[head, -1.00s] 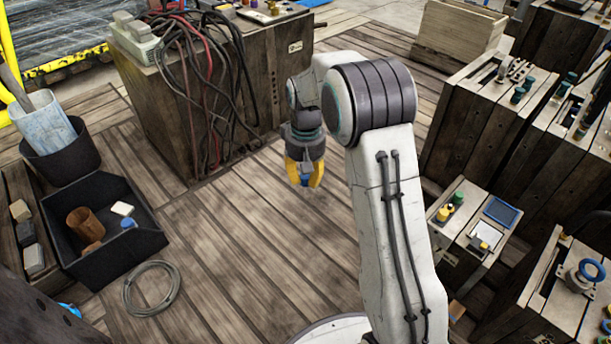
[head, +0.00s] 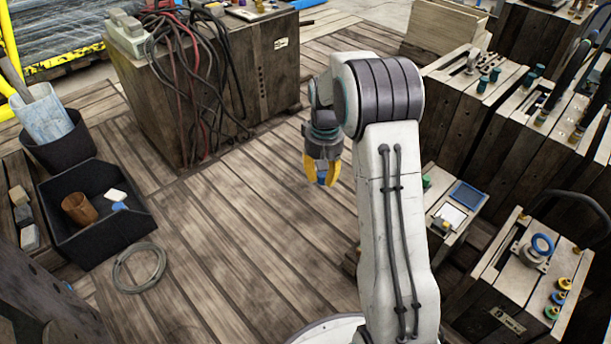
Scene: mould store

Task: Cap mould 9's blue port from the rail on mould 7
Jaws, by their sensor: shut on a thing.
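My gripper (head: 322,183) hangs over the bare plank floor, its yellow fingers shut on a small blue cap (head: 321,177). The cap is partly hidden by the fingers. Wooden mould blocks stand at the right. The near right block (head: 503,283) carries a blue ring on a fitting (head: 541,244) and a row of yellow, blue and green caps or ports (head: 559,297). The block behind it (head: 478,112) has dark teal fittings on top. The mould numbers are too small to read, so I cannot tell which is 7 or 9.
A low block with a blue pad (head: 468,194) stands right of my arm, partly hidden. A cable-draped chest (head: 262,75) stands at the back. A black bin (head: 95,230) and a coiled cable (head: 139,268) lie at the left. The middle floor is clear.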

